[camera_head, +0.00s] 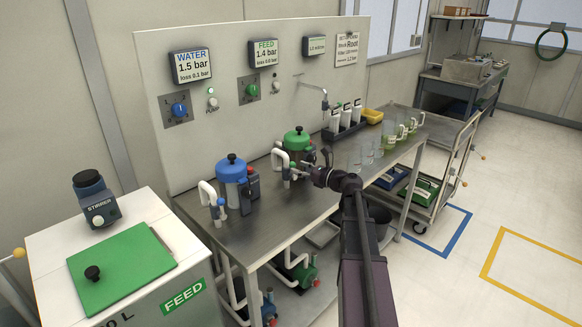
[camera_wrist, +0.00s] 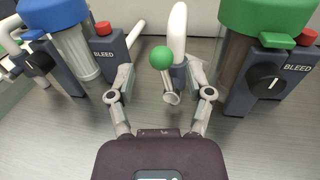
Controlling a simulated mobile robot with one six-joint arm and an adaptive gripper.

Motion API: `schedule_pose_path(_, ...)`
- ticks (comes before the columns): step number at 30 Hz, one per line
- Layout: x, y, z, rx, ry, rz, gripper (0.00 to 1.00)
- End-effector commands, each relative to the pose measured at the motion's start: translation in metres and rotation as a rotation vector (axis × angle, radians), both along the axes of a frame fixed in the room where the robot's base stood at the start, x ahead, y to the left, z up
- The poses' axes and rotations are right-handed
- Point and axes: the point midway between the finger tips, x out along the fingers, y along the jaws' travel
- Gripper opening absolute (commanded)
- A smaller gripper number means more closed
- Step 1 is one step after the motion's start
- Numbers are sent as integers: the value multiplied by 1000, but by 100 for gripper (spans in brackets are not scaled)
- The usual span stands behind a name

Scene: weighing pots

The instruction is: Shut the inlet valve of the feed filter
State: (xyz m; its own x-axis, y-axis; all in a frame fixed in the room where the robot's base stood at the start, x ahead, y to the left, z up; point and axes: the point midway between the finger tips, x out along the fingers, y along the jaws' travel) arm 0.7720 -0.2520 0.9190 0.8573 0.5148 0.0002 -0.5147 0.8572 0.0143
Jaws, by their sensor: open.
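The feed filter (camera_head: 298,146) has a green lid and stands on the metal bench, right of the blue-lidded water filter. In the wrist view the feed filter (camera_wrist: 240,60) is at the right, partly cut off. Its inlet valve shows a green ball handle (camera_wrist: 162,57) on a short metal stem, beside a grey body (camera_wrist: 179,78) under a white pipe (camera_wrist: 178,35). My gripper (camera_wrist: 159,80) is open, one finger on each side of the handle, with no clear contact. In the head view my gripper (camera_head: 305,169) is at the front of the feed filter and partly covers the valve.
The blue-lidded filter (camera_head: 232,172) stands close on the left. Glass beakers (camera_head: 376,145) and a rack of white cartridges (camera_head: 345,122) stand to the right. The bench front (camera_head: 245,235) is clear.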

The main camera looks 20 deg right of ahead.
Motion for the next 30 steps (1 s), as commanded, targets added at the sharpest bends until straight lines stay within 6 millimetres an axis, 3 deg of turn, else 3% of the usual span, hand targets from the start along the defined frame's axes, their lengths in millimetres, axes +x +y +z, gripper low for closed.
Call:
schedule_pose_path(7, 21, 12, 0, 0, 0, 0, 66)
schedule_pose_path(20, 25, 14, 0, 0, 0, -1, 66)
schedule_pose_path(27, 25, 14, 0, 0, 0, -1, 0)
schedule_pose_path(30, 25, 14, 0, 0, 0, -1, 0)
